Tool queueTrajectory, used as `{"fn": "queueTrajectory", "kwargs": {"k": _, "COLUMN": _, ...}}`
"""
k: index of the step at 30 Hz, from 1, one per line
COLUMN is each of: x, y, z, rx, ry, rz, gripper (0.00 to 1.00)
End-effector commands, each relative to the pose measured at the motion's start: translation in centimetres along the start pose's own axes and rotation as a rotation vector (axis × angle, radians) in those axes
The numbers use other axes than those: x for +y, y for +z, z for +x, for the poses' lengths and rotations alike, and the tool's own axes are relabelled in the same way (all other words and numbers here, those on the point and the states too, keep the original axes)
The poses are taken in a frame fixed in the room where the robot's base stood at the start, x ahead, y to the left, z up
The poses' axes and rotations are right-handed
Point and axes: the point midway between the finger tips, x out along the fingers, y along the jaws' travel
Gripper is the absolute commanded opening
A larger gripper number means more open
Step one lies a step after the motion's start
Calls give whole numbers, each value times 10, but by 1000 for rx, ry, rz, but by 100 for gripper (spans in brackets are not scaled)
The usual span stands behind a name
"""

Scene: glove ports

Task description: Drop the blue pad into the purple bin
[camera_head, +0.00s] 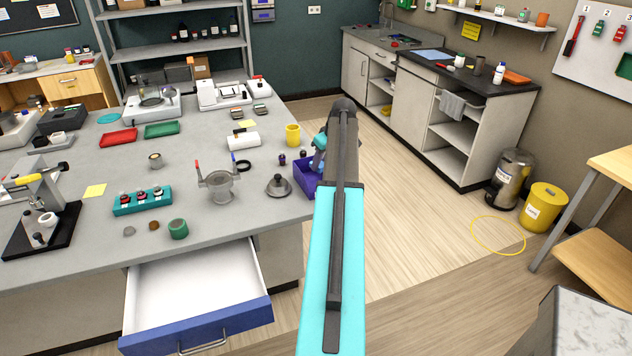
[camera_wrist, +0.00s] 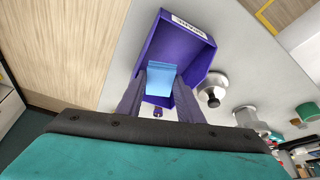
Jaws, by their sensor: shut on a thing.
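The blue pad (camera_wrist: 160,80) is a light blue block between the two dark fingertips of my gripper (camera_wrist: 162,88) in the wrist view. My gripper is shut on it. The purple bin (camera_wrist: 209,62) is an open box with a white label on its rim, and the pad shows against its inside. I cannot tell whether the pad touches the bin. In the head view the bin (camera_head: 303,180) stands at the right edge of the grey bench, partly hidden by my arm. My gripper (camera_head: 319,150) is over its right side there; I cannot make out the pad.
A yellow cup (camera_head: 292,135), a grey metal lid (camera_head: 279,186) and a grey pot with red and blue handles (camera_head: 219,184) stand near the bin on the bench (camera_head: 200,215). An open drawer (camera_head: 195,285) juts out below.

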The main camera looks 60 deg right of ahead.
Motion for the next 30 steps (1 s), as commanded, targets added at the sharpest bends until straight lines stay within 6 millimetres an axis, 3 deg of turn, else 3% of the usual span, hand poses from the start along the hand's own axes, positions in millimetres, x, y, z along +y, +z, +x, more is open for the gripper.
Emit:
{"fn": "queueTrajectory", "kwargs": {"k": 6, "x": 0, "y": 0, "z": 0, "rx": 0, "ry": 1, "rz": 0, "gripper": 12}}
{"fn": "queueTrajectory", "kwargs": {"k": 7, "x": 0, "y": 0, "z": 0, "rx": 0, "ry": 1, "rz": 0, "gripper": 36}}
{"fn": "queueTrajectory", "kwargs": {"k": 10, "x": 1, "y": 0, "z": 0, "rx": 0, "ry": 1, "rz": 1, "gripper": 53}}
{"fn": "queueTrajectory", "kwargs": {"k": 11, "x": 1, "y": 0, "z": 0, "rx": 0, "ry": 1, "rz": 1, "gripper": 55}}
{"fn": "queueTrajectory", "kwargs": {"k": 23, "x": 1, "y": 1, "z": -3, "rx": 1, "ry": 1, "rz": 1, "gripper": 55}}
{"fn": "queueTrajectory", "kwargs": {"k": 30, "x": 2, "y": 1, "z": -18, "rx": 1, "ry": 2, "rz": 2, "gripper": 55}}
